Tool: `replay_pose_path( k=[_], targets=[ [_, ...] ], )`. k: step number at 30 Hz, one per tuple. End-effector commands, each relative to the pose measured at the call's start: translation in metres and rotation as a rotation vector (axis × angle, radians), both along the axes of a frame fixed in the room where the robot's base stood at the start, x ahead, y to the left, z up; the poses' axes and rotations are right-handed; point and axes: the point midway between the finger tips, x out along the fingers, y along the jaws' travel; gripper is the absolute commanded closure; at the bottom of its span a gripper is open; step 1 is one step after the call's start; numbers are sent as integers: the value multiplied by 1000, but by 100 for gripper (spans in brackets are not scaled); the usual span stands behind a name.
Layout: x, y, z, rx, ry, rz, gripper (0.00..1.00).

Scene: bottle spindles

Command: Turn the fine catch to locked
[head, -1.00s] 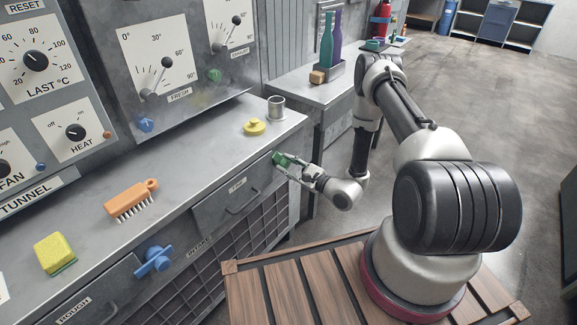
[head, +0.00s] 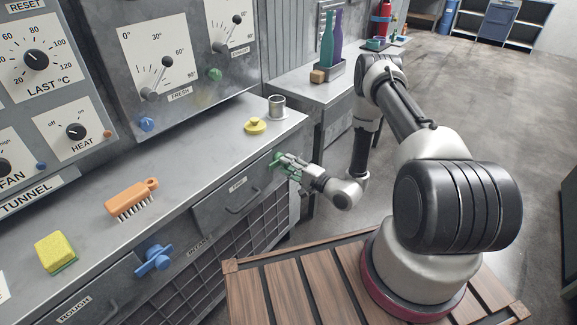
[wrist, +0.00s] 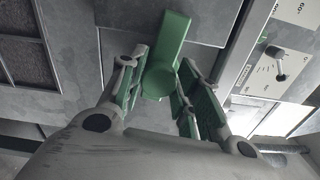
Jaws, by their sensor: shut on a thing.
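The fine catch is a green knob with arms (head: 276,160), on the counter's front face near its right end, at the drawer marked "FINE" (head: 238,184). My gripper (head: 284,163) reaches it from the right and is shut on it, covering part of it in the head view. In the wrist view the green catch (wrist: 168,48) stands between the two fingers of my gripper (wrist: 160,82), with one long arm running up the picture. The gap between pads and catch is hard to judge there. No locked mark is readable.
A similar blue catch (head: 155,258) is on the counter front at the lower left. On the counter (head: 200,155) stand a yellow knob-like piece (head: 255,126), a metal cup (head: 277,106), an orange brush (head: 132,199) and a sponge (head: 55,251).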

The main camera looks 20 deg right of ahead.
Motion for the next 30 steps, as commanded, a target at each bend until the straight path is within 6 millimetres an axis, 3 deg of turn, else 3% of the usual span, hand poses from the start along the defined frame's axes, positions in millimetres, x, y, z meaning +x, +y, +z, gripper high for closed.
replay_pose_path(
  k=[10, 26, 27, 30],
  targets=[
    [-1, 0, -1, -102, -72, 1, 91],
    [-1, 1, -2, -117, -82, 2, 91],
    [-1, 1, -2, -117, -82, 2, 60],
    [-1, 1, -2, -118, -82, 1, 47]
  ],
)
